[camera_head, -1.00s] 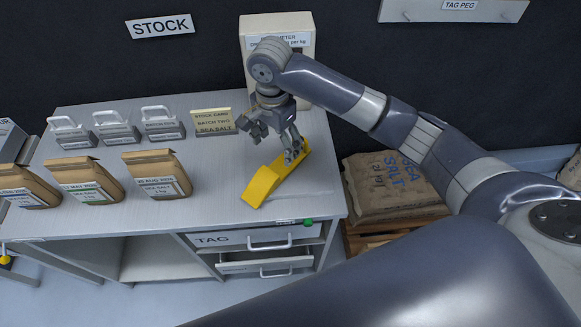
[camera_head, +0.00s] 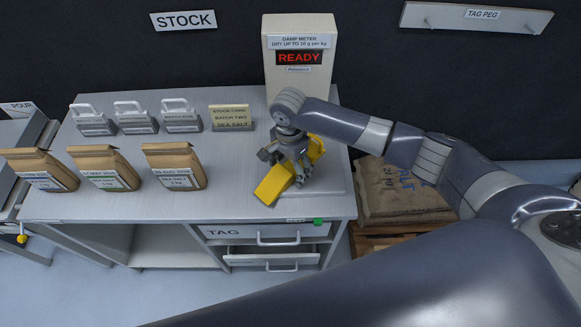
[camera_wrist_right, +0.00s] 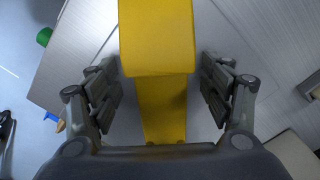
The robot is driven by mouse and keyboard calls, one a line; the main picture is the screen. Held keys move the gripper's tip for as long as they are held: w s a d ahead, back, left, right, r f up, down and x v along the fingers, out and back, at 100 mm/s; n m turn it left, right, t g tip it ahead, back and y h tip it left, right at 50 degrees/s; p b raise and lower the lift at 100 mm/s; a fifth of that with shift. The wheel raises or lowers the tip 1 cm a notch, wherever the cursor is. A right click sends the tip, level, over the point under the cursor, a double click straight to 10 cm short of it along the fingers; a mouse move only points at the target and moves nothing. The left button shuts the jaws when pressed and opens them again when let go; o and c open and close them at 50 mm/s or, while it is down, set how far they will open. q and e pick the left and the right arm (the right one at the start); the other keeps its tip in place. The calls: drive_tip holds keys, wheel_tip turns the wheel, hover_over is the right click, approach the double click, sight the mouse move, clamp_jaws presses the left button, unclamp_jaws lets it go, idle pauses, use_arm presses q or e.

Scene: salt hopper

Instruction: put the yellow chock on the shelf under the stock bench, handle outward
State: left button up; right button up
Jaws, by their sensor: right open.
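The yellow chock (camera_head: 277,181) lies on the right part of the stock bench top (camera_head: 232,180), in front of the damp meter. My right gripper (camera_head: 298,177) is over the chock, its fingers open. In the right wrist view the chock (camera_wrist_right: 157,40) runs between the two open fingers (camera_wrist_right: 160,95), with a gap on each side. I cannot make out the chock's handle clearly. The shelf under the bench (camera_head: 165,252) shows as an open bay left of the drawers. My left gripper is not in view.
The damp meter (camera_head: 299,85) reads READY behind the chock. Paper bags (camera_head: 174,167), grey weights with handles (camera_head: 135,122) and a stock card (camera_head: 231,117) stand on the bench. A TAG drawer (camera_head: 262,233) is below. Salt sacks (camera_head: 395,192) are at the right.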

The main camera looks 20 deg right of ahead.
drive_tip(key=shift+c, duration=0.5)
drive_tip(key=c, duration=1.4)
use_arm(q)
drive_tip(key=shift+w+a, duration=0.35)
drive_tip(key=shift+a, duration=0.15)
use_arm(e)
drive_tip(key=shift+r, duration=0.15)
